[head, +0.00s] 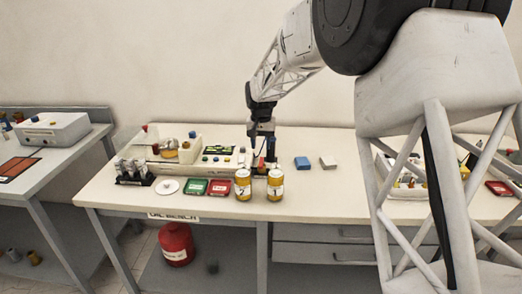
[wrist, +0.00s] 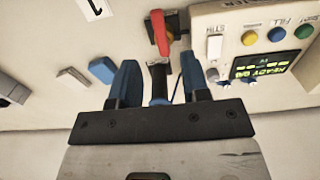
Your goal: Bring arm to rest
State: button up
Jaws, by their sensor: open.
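My gripper (head: 262,154) hangs over the back middle of the long workbench (head: 330,205), close to the right end of a control panel (head: 220,158). In the wrist view its two blue fingers (wrist: 160,76) are spread apart. A dark upright piece with a red lever (wrist: 158,30) shows in the gap between them; I cannot tell whether it touches a finger. The panel also shows in the wrist view (wrist: 250,20), with coloured buttons and a lit green display (wrist: 262,66). The arm reaches down from the upper right in the head view.
Green (head: 195,187) and red (head: 219,187) trays, a white disc (head: 167,187) and a vial rack (head: 134,174) lie left. Blue (head: 302,163) and pale (head: 328,162) blocks lie right. A red canister (head: 176,245) stands below.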

jog(key=shift+r, duration=0.15)
jog(key=shift+s+d+r, duration=0.25)
jog(key=shift+d, duration=0.05)
jog(key=s+d+r, duration=0.3)
jog(key=s+d, duration=0.2)
jog(key=s, duration=0.3)
jog(key=s+d+r+t, duration=0.1)
jog(key=s+d+r, duration=0.35)
jog(key=s, duration=0.25)
jog(key=s+d+r, duration=0.3)
jog(key=s+d, duration=0.3)
jog(key=s, duration=0.2)
jog(key=s+d+f, duration=0.1)
jog(key=s+d, duration=0.2)
jog(key=s, duration=0.6)
jog(key=s+d+f+t, duration=0.1)
jog(key=s+d+f, duration=0.1)
jog(key=s, duration=0.7)
jog(key=s+d+f, duration=0.1)
jog(key=s+d, duration=0.3)
jog(key=s, duration=0.6)
jog(key=shift+f+t, duration=0.2)
jog(key=shift+t, duration=0.1)
